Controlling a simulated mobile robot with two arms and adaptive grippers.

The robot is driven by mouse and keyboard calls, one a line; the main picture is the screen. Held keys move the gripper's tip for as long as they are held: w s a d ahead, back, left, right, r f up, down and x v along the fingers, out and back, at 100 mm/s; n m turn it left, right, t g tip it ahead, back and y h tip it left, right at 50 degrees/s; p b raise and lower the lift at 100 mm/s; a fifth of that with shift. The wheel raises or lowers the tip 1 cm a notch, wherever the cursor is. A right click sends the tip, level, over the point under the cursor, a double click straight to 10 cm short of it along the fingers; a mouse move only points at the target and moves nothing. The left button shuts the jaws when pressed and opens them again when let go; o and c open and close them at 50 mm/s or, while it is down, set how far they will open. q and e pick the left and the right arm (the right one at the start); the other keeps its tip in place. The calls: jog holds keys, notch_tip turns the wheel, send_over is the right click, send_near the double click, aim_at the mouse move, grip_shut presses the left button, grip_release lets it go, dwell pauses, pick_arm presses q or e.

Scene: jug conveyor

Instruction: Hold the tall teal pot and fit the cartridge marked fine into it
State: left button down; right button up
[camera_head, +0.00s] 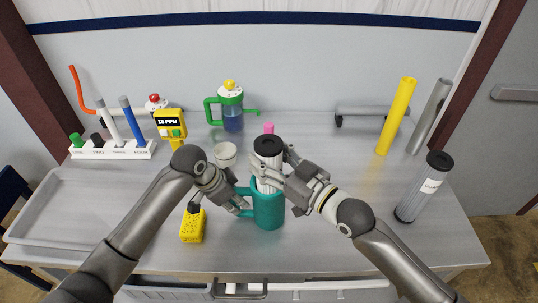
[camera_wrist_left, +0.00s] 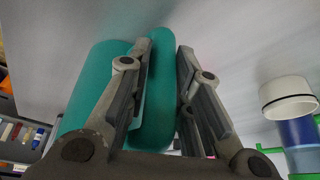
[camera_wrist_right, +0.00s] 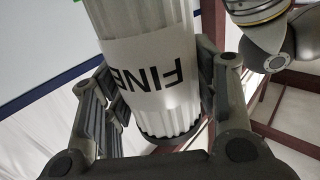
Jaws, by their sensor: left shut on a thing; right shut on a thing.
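The tall teal pot (camera_head: 268,208) stands upright on the table in the middle of the head view. My left gripper (camera_head: 243,205) is shut on the pot's handle at its left side; the left wrist view shows the teal handle (camera_wrist_left: 155,100) between the fingers. My right gripper (camera_head: 276,174) is shut on a white pleated cartridge (camera_head: 266,182) with a black cap. The right wrist view shows the cartridge (camera_wrist_right: 150,60) with the label FINE. The cartridge is upright over the pot's mouth; its lower end is hidden by the rim, so its depth is unclear.
Another cartridge (camera_head: 424,187) stands at the right. A white cup (camera_head: 225,154), a yellow meter (camera_head: 171,128), a green-handled jug (camera_head: 232,112) and a yellow tube (camera_head: 396,116) stand behind.

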pick_arm(q)
jog(key=shift+d, duration=0.1)
pick_arm(e)
jog(key=shift+f, duration=0.9)
jog(key=o, duration=1.5)
jog(key=shift+f, duration=0.1)
jog(key=v, duration=1.2)
pick_arm(q)
jog(key=c, duration=1.6)
grip_release()
jog(key=shift+w, duration=0.1)
jog(key=o, duration=0.4)
jog(key=shift+f, duration=0.1)
